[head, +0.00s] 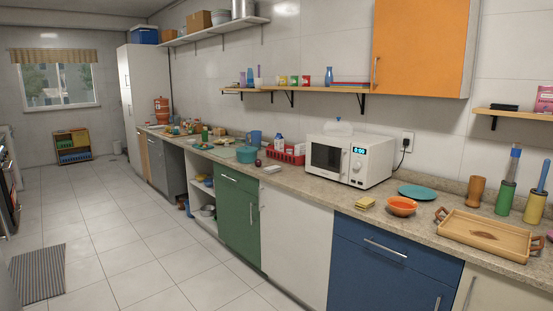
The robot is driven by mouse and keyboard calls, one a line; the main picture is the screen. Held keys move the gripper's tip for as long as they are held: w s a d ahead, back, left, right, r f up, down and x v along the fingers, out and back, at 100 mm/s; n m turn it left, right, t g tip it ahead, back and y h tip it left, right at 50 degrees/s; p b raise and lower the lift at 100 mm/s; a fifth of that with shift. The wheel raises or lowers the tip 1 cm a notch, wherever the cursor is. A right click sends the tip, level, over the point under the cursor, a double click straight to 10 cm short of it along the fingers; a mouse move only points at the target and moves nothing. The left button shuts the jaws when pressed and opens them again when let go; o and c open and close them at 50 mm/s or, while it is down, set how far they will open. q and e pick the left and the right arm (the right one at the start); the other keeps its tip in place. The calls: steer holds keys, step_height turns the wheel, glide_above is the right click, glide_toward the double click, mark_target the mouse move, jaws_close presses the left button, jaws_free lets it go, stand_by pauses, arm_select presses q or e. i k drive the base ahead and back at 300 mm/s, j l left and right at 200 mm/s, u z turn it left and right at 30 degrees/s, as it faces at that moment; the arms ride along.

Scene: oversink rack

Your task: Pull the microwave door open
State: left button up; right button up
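The white microwave (350,160) stands on the speckled countertop, right of the middle of the head view. Its front faces the left and toward me. The door (327,158) with its dark window looks shut, flush with the body. The control panel (358,165) with a lit blue display and a round knob is on the right of the front. A pale, rounded object (338,127) sits on top of the microwave. Neither of my grippers shows in the head view.
A red basket (285,153) stands left of the microwave; a teal plate (418,192), an orange bowl (402,206) and a wooden tray (484,235) are to its right. Yellow sponges (366,203) lie near the counter edge. The tiled floor (150,235) is largely clear, with a striped mat (38,272).

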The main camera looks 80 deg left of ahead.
mark_target(327, 157)
steer(key=u, duration=2.35)
steer(key=i+j+u, duration=0.15)
